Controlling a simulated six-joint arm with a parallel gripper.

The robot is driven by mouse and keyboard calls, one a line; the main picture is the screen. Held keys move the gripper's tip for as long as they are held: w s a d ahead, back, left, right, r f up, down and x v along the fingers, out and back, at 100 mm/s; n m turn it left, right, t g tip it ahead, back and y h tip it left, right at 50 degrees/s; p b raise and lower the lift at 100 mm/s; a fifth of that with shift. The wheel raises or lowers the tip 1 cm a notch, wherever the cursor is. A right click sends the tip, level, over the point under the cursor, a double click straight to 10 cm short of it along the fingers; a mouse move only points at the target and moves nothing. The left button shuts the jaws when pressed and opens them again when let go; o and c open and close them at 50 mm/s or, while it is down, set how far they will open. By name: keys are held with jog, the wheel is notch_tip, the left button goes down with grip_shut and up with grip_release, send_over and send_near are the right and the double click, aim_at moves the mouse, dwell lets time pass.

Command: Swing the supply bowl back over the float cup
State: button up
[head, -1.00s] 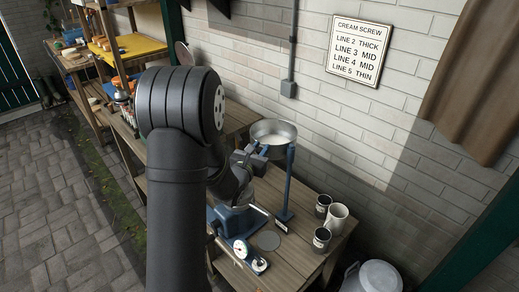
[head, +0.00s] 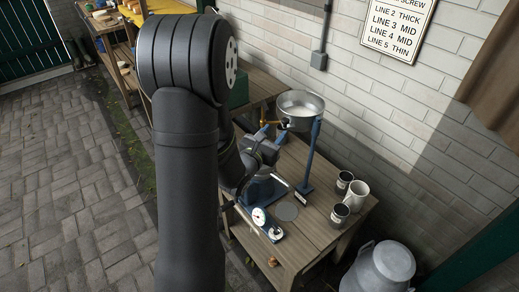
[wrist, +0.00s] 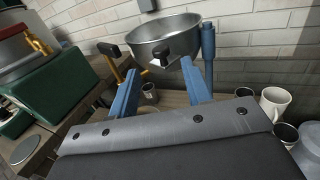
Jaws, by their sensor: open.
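The supply bowl (head: 301,108) is a wide steel pan at the top of a blue post (head: 312,155) near the wall. In the wrist view the bowl (wrist: 178,35) is straight ahead, with a black knob (wrist: 164,59) on its near side. A brass tap with a black handle (wrist: 108,49) is at its left. My gripper (wrist: 158,68) is open, its blue fingers either side of the knob in the picture; I cannot tell whether they reach it. In the head view my gripper (head: 271,138) is left of and below the bowl. I cannot clearly make out the float cup; a small tin (wrist: 149,96) shows under the bowl.
A white mug (head: 355,193) and two dark tins stand right of the post. A dial gauge (head: 260,215) is at the bench's front. A green box (wrist: 55,98) is left in the wrist view. A milk churn (head: 380,268) stands on the floor at right.

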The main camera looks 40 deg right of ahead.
jog(key=v, duration=0.8)
jog(key=shift+a, duration=0.35)
jog(key=shift+s, duration=0.15)
jog(key=shift+d, duration=0.1)
jog(key=c, duration=0.5)
jog(key=w+d+m+g, duration=0.1)
jog(key=m, duration=0.2)
jog(key=w+d+m+g+h, duration=0.1)
jog(key=w+d+m, duration=0.1)
jog(key=m, duration=0.2)
jog(key=w+d+r+m+g+h, duration=0.1)
jog(key=w+m+g, duration=0.1)
jog(key=m, duration=0.2)
jog(key=shift+w+d, duration=0.15)
jog(key=shift+w, duration=0.05)
grip_shut()
jog(key=m+g, duration=0.7)
jog(key=m, duration=0.9)
send_near(286, 114)
jog(key=x, duration=0.6)
jog(key=shift+d, duration=0.25)
